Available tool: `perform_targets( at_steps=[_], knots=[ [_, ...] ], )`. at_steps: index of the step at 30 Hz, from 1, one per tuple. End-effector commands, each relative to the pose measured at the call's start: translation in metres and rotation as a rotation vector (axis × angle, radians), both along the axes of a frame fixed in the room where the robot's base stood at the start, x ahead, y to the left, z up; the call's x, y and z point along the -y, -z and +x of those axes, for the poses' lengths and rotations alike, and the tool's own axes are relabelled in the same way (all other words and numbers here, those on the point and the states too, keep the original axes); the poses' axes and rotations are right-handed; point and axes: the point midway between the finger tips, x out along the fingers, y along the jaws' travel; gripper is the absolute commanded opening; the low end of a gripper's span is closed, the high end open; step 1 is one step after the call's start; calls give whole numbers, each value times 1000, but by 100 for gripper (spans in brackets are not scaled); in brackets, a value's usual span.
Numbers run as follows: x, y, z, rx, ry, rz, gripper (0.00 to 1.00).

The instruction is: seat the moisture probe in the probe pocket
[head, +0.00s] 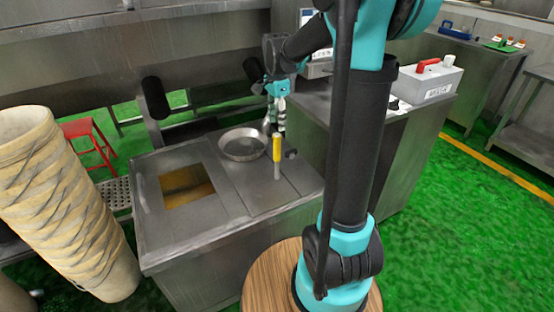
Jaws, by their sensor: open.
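A yellow-handled tool (277,149), which looks like the moisture probe, stands upright at the right of the steel cabinet top. A short grey part shows below its handle; I cannot tell whether that is the probe's own shaft or a pocket around it. No other probe pocket can be made out for sure. My gripper (274,124) is open and points down just behind and above the yellow handle in the picture. I cannot tell whether it touches the handle. My arm crosses the right of the view.
A round metal pan (243,144) sits left of the handle. A square opening (187,186) with yellow-brown contents is in the cabinet top (152,236). Stacked baskets (62,200) stand at left. A white case (428,82) with a red handle rests on the right cabinet.

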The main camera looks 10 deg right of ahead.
Motion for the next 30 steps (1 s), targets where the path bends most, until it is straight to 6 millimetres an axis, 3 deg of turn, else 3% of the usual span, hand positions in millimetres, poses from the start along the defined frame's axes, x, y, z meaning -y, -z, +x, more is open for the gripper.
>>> perform_targets(
  at_steps=[3, 9, 17, 24, 30],
  knots=[
    [0, 25, 0, 0, 0, 0, 47],
    [0, 53, 0, 0, -1, 0, 47],
    [0, 70, -2, 0, -1, 0, 47],
    [0, 103, -6, 1, -1, 0, 47],
    [0, 112, -6, 1, -1, 0, 47]
  ],
)
